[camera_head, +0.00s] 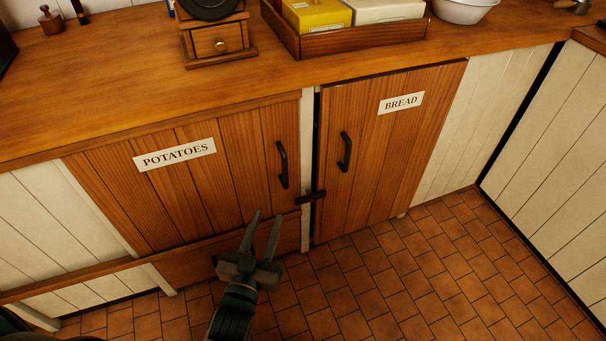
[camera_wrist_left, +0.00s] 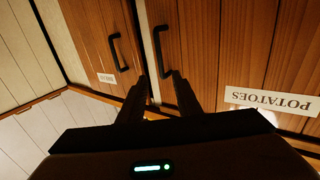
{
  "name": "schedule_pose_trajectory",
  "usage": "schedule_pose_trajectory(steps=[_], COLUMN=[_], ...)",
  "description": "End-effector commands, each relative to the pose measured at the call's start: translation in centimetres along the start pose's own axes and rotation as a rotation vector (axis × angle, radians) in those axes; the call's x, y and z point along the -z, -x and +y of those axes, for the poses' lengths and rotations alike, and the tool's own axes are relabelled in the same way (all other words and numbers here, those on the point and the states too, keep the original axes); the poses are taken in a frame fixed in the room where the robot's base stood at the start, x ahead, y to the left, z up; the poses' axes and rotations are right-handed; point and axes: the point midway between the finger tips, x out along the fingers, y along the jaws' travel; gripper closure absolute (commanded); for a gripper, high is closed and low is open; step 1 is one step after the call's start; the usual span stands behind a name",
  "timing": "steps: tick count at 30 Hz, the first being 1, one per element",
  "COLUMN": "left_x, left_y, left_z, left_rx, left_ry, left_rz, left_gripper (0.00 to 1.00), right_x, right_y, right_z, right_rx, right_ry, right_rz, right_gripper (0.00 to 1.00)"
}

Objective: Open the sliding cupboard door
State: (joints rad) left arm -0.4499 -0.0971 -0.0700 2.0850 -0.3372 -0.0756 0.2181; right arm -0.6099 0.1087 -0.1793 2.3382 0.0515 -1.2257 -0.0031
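The POTATOES door (camera_head: 200,190) is a wide plank panel under the counter, with a black bar handle (camera_head: 282,164) near its right edge. The BREAD door (camera_head: 390,150) stands to its right, with its own black handle (camera_head: 345,151). A dark latch-like piece (camera_head: 311,197) crosses the white post between them. Both doors look shut. My left gripper (camera_head: 266,216) is open and empty, below the POTATOES handle. The left wrist view is upside down; there the fingers (camera_wrist_left: 160,88) point toward the POTATOES handle (camera_wrist_left: 168,47), apart from it. My right gripper is out of view.
A wooden ledge (camera_head: 90,275) runs below the POTATOES door. The tiled floor (camera_head: 440,270) is clear at right.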

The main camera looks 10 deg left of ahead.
Motion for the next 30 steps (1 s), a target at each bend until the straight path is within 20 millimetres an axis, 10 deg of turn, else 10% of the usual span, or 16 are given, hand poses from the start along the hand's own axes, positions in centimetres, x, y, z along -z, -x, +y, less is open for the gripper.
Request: schedule_pose_trajectory(steps=[17, 30], left_x=[0.3, 0.4], left_y=[-0.6, -6.2], left_z=[-0.1, -0.1], left_rx=[0.001, 0.001], left_ry=[0.0, 0.0], left_rz=[0.007, 0.009], left_gripper=[0.69, 0.69], right_x=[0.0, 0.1], right_y=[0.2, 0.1], right_z=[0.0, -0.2], right_rx=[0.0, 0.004], right_ry=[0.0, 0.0], right_rz=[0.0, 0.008], right_gripper=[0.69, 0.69])
